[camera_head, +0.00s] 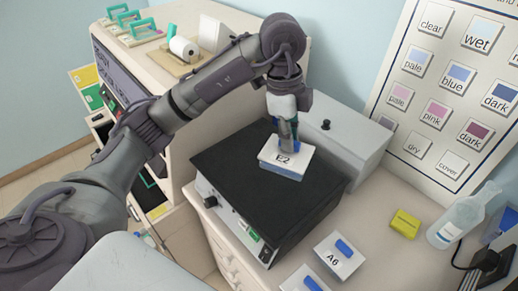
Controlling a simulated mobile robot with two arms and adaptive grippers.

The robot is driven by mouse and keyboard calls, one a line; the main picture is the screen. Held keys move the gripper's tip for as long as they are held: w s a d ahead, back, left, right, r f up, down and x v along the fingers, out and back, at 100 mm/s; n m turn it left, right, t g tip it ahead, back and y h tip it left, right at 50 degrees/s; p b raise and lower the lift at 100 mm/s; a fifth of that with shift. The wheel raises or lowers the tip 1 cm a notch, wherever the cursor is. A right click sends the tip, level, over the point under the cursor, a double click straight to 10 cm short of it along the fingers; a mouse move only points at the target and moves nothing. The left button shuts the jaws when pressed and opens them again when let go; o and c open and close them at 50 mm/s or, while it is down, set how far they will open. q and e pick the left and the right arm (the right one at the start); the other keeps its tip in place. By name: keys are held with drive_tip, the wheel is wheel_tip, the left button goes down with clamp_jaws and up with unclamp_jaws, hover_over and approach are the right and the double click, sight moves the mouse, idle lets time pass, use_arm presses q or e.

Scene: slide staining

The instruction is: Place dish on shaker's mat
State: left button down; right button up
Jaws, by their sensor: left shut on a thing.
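The dish (283,164) is a small white box with a blue lower edge, labelled "E2". It is over the black mat (240,150) on top of the shaker (222,210). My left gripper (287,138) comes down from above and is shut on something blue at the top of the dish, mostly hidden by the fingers. I cannot tell whether the dish touches the mat or hangs just above it. My right gripper is not in view.
A dish labelled "A6" (338,258) with a blue handle stands on the counter in front. A yellow block (405,223) and a clear bottle (462,215) are at the right. A grey box (335,135) stands behind the shaker. Much of the mat is bare.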

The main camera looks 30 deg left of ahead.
sight(272, 140)
use_arm(q)
drive_tip(key=a, duration=0.1)
drive_tip(key=a+f, duration=0.1)
drive_tip(key=a, duration=0.1)
drive_tip(key=a+f+p, duration=0.1)
drive_tip(key=shift+w+a+f, duration=0.15)
drive_tip(key=shift+a, duration=0.05)
drive_tip(key=f, duration=0.1)
drive_tip(key=a+f+p, duration=0.1)
drive_tip(key=f, duration=0.1)
drive_tip(key=a+f+p, duration=0.1)
drive_tip(key=f, duration=0.1)
drive_tip(key=shift+w+a, duration=0.1)
drive_tip(key=shift+a, duration=0.05)
drive_tip(key=shift+f, duration=0.5)
drive_tip(key=c, duration=1.1)
unclamp_jaws()
drive_tip(key=shift+c, duration=0.2)
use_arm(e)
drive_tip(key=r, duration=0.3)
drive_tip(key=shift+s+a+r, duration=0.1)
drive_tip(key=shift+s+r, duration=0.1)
